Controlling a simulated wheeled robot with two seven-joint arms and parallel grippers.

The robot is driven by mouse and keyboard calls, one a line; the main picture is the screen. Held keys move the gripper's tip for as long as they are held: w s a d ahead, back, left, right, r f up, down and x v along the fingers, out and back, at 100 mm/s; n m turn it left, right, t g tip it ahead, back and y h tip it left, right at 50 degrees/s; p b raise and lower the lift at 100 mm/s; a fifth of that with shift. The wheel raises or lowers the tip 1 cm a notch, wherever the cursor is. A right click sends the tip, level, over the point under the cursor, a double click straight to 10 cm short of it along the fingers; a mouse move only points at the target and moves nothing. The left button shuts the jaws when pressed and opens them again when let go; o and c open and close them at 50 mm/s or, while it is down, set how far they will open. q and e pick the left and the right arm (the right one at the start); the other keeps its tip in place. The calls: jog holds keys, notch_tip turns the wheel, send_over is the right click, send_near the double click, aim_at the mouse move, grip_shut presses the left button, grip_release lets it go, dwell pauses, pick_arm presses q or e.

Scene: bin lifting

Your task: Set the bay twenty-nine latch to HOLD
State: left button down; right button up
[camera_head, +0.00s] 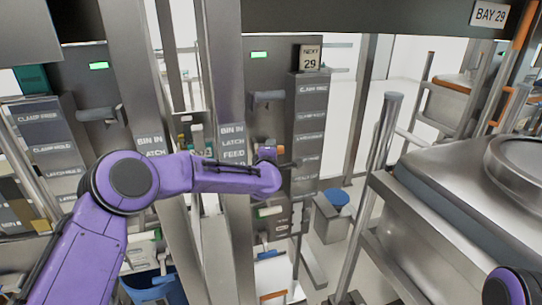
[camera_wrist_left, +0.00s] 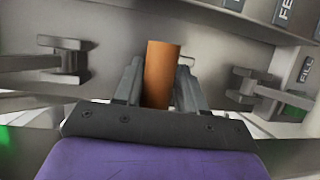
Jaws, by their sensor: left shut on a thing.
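My left gripper (camera_head: 270,155) reaches in to the grey bay panel (camera_head: 270,78) in the head view, beside the lettering BIN IN, LATCH, FEED (camera_head: 232,143). In the left wrist view its two fingers (camera_wrist_left: 159,72) are shut on an orange cylindrical handle (camera_wrist_left: 161,68), which stands between them. Which lettering the handle lines up with cannot be told, as my wrist covers that area. A "NEXT 29" sign (camera_head: 309,57) tops the panel's right column, and a BAY 29 sign (camera_head: 490,14) hangs at upper right. My right gripper is not in view.
Grey brackets stand left (camera_wrist_left: 62,60) and right (camera_wrist_left: 268,92) of the handle in the left wrist view. A similar panel with a green light (camera_head: 99,66) is at left. A steel cart (camera_head: 465,185) fills the right. A blue bin (camera_head: 157,285) is low at left.

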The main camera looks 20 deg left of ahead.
pick_arm(q)
jog(key=shift+w+a+r, duration=0.15)
jog(key=shift+a+r, duration=0.1)
jog(key=shift+r, duration=0.6)
jog(key=c, duration=0.9)
grip_release()
jog(key=shift+o, duration=0.3)
jog(key=shift+w+f, duration=0.1)
jog(key=shift+f, duration=0.2)
jog(key=shift+s+d+f, duration=0.1)
jog(key=shift+s+f, duration=0.05)
jog(key=shift+s, duration=0.1)
jog(key=b+v, duration=0.4)
jog(key=v, duration=0.6)
jog(key=shift+d, duration=0.1)
